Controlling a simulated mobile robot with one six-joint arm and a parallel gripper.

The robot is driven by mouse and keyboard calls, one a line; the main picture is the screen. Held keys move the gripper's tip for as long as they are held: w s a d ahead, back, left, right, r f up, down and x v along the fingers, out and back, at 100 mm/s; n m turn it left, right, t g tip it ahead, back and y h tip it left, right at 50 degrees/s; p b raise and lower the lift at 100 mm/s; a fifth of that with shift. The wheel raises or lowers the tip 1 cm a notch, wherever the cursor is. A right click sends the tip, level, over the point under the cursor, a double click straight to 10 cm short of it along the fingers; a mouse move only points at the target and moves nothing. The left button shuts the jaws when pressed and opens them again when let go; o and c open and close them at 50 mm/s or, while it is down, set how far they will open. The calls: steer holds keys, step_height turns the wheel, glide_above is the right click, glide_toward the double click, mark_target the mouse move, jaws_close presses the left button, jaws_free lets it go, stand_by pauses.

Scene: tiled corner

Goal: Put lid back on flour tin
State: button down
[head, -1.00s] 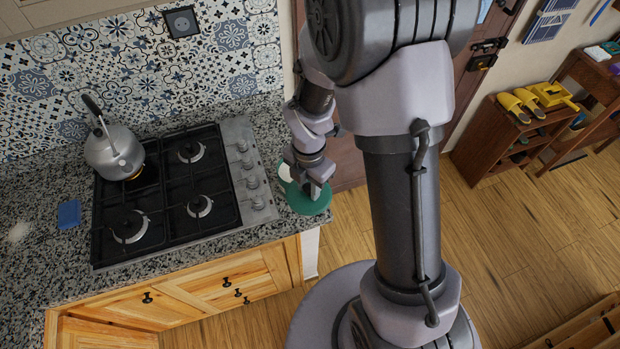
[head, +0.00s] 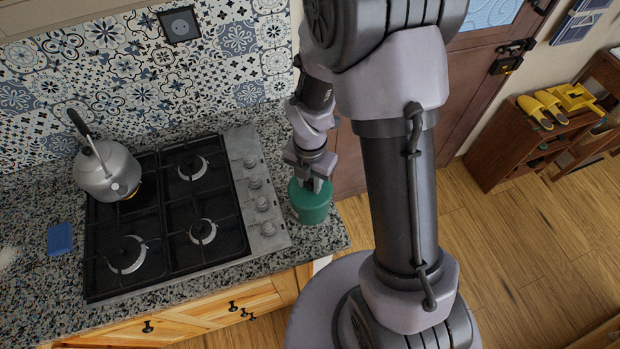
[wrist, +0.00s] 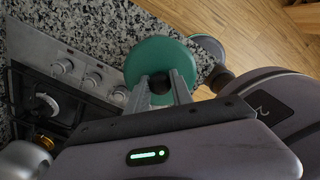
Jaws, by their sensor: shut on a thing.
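The green flour tin (head: 310,213) stands on the speckled counter, right of the stove and near the counter's right end. The round green lid (wrist: 151,57) shows in the wrist view with a dark knob on its middle. My gripper (wrist: 160,87) is shut on this knob, pointing down. In the head view my gripper (head: 317,184) is right at the top of the tin. The lid seems to lie over the tin's mouth with no clear gap. I cannot tell whether it is fully seated. The tin's body is hidden under the lid in the wrist view.
The gas stove (head: 180,215) with its knobs is just left of the tin. A grey kettle (head: 107,172) stands on its back left burner. A blue item (head: 60,239) lies on the counter at far left. The counter's edge is close to the tin's right.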

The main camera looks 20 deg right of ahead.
steer(key=shift+f, duration=0.6)
stand_by(1.0)
steer(key=c, duration=1)
jaws_free()
steer(key=shift+c, duration=0.2)
steer(key=shift+o, duration=0.2)
steer(key=o, duration=0.4)
steer(key=shift+o, duration=0.2)
steer(key=shift+r, duration=0.1)
step_height(320, 180, up, 7)
steer(key=p, duration=0.6)
